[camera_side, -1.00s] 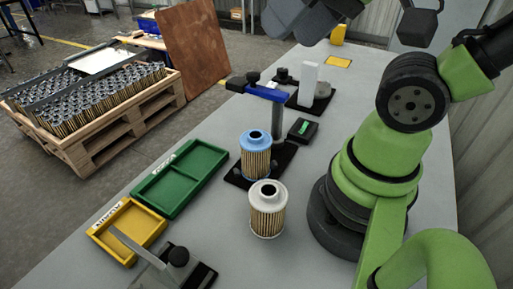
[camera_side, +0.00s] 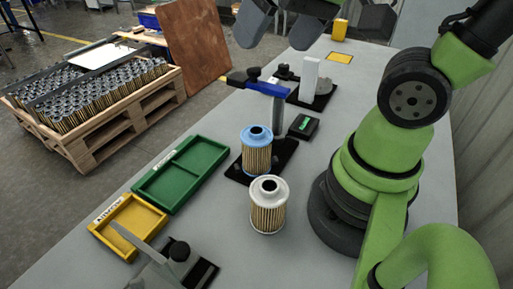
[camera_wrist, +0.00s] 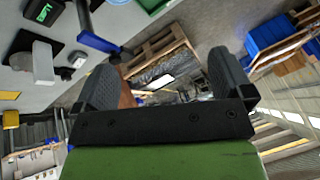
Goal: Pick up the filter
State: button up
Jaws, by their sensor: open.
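A filter with a white-grey cap and pleated tan body (camera_side: 268,206) stands upright on the grey table in the side view. A second filter with a blue cap (camera_side: 256,152) stands upright just behind it, on a black stand base under a blue arm. My gripper (camera_side: 286,24) is at the top edge of the side view, partly cut off, high above the table and well apart from both filters. In the wrist view my gripper (camera_wrist: 163,82) has its two dark fingers wide apart with nothing between them. Neither filter can be made out in the wrist view.
A green tray (camera_side: 147,188) and a yellow tray (camera_side: 101,232) lie left of the filters. The blue-armed stand (camera_side: 278,112), a small black box with a green display (camera_side: 303,126) and a black-based fixture (camera_side: 318,102) stand behind. A pallet (camera_side: 98,146) of filters is on the floor.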

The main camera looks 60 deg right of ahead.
jog(key=w+d+f+g+h, duration=0.1)
jog(key=w+d+f+g, duration=0.2)
jog(key=f, duration=0.4)
jog(key=g, duration=0.3)
send_over(256, 130)
jog(key=f, duration=0.6)
jog(key=shift+a, duration=0.2)
jog(key=shift+d+f, duration=0.15)
jog(key=shift+f, duration=2.4)
jog(key=shift+d+f, duration=0.1)
jog(key=shift+f, duration=2.4)
jog(key=c, duration=1.1)
jog(key=shift+r, duration=0.15)
